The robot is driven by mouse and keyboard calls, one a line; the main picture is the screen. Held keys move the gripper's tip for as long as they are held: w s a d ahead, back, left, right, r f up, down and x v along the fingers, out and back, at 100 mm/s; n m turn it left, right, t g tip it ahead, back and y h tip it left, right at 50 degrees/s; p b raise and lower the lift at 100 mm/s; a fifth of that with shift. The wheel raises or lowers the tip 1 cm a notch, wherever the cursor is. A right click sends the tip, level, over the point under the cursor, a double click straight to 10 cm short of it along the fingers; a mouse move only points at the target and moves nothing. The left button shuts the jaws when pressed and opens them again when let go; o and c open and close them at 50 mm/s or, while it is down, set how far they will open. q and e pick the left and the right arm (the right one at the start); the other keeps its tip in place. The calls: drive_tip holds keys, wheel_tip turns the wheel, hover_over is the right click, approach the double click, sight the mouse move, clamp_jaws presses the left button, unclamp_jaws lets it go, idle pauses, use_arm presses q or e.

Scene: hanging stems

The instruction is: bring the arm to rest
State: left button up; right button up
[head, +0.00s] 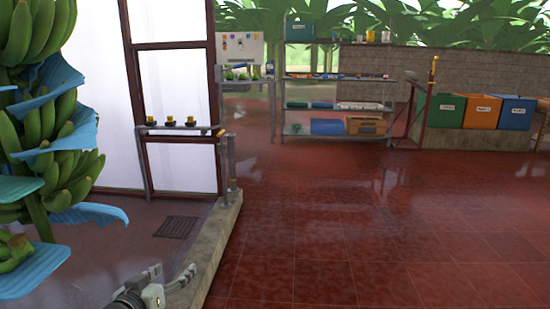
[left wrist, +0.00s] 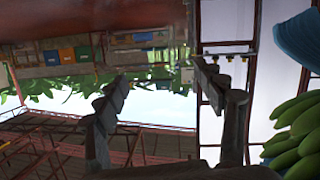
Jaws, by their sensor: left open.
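My left gripper (head: 171,273) shows at the bottom edge of the head view, partly cut off, low beside the concrete kerb. In the left wrist view its two dark fingers (left wrist: 160,78) stand wide apart with nothing between them. The gripper is open and empty. A hanging stem of green bananas (head: 45,150) with blue sheets between its hands fills the left of the head view, apart from the gripper. Part of the bananas (left wrist: 295,135) shows at the right of the left wrist view. My right gripper is not in view.
A concrete kerb (head: 215,245) runs beside the gripper. A red-framed white panel with a rail (head: 180,132) stands behind the stem. Metal shelves (head: 335,105) and coloured bins (head: 482,110) stand at the back. The red tiled floor (head: 370,230) on the right is clear.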

use_arm(q)
drive_tip(key=s+f+m+g+y, duration=0.1)
drive_tip(key=s+f+g, duration=0.5)
drive_tip(key=s+f, duration=0.9)
drive_tip(key=s+a+f+g+y, duration=0.1)
drive_tip(key=s+f+g, duration=0.1)
drive_tip(key=s+f, duration=0.4)
drive_tip(key=s+a+f+g+y, duration=0.1)
drive_tip(key=s+f+g, duration=0.2)
drive_tip(key=s+f, duration=0.3)
drive_tip(key=s, duration=0.4)
drive_tip(key=shift+s+a+f+m+y, duration=0.15)
drive_tip(key=shift+s+f+m+y, duration=0.05)
drive_tip(key=shift+s+m+y, duration=0.15)
drive_tip(key=shift+c, duration=0.3)
